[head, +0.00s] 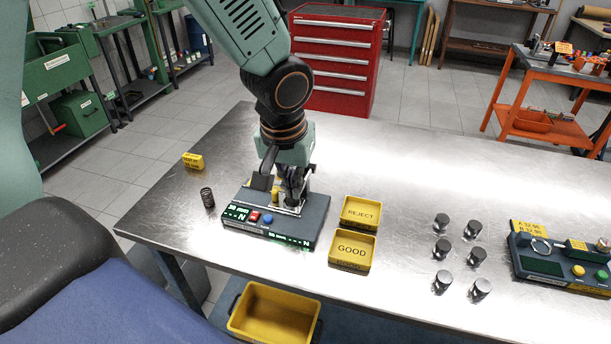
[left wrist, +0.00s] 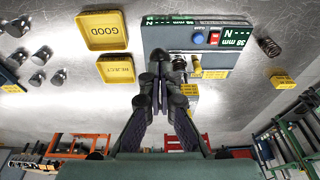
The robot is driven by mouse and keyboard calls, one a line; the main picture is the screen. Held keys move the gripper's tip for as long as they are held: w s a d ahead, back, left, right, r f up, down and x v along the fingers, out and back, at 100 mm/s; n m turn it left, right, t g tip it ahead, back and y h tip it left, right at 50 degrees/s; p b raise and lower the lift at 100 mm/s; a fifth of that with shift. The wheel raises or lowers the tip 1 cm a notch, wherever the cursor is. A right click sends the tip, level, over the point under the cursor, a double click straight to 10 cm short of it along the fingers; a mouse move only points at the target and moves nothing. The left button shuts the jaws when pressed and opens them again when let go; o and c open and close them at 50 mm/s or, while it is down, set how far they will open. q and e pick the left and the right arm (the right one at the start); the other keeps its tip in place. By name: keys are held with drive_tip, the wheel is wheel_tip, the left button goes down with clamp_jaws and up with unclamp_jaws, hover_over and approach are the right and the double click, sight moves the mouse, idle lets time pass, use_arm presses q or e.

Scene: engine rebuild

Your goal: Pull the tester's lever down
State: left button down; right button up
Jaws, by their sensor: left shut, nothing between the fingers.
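The tester (head: 262,228) is a dark box with green displays, a red button and a blue button, standing on the steel table. It also shows at the top of the left wrist view (left wrist: 160,37). My left gripper (head: 290,190) points down over the back right of the tester, fingers together and empty. The same gripper shows in the left wrist view (left wrist: 161,62), in front of the tester's body. The gripper and arm cover much of the tester's upper mechanism. I cannot make out the lever clearly or tell whether the fingers touch it. My right gripper is not in view.
Yellow REJECT (head: 361,212) and GOOD (head: 352,250) trays lie right of the tester. A dark spring (head: 207,197) stands to its left, near a yellow tag (head: 193,161). Several dark cylindrical parts and another device (head: 545,262) are farther right. A yellow bin (head: 272,312) sits below the table's front edge.

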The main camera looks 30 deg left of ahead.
use_arm(q)
drive_tip(key=shift+f, duration=0.15)
drive_tip(key=shift+s+f+b, duration=0.1)
drive_tip(key=shift+f+b, duration=0.65)
drive_tip(key=shift+b, duration=0.05)
drive_tip(key=shift+f, duration=0.1)
drive_tip(key=shift+f+b, duration=0.6)
drive_tip(key=shift+b, duration=0.05)
drive_tip(key=shift+r, duration=0.25)
drive_tip(key=r+p, duration=0.9)
drive_tip(key=r, duration=0.1)
drive_tip(key=shift+w, duration=0.3)
drive_tip(key=shift+f, duration=0.15)
idle(0.4)
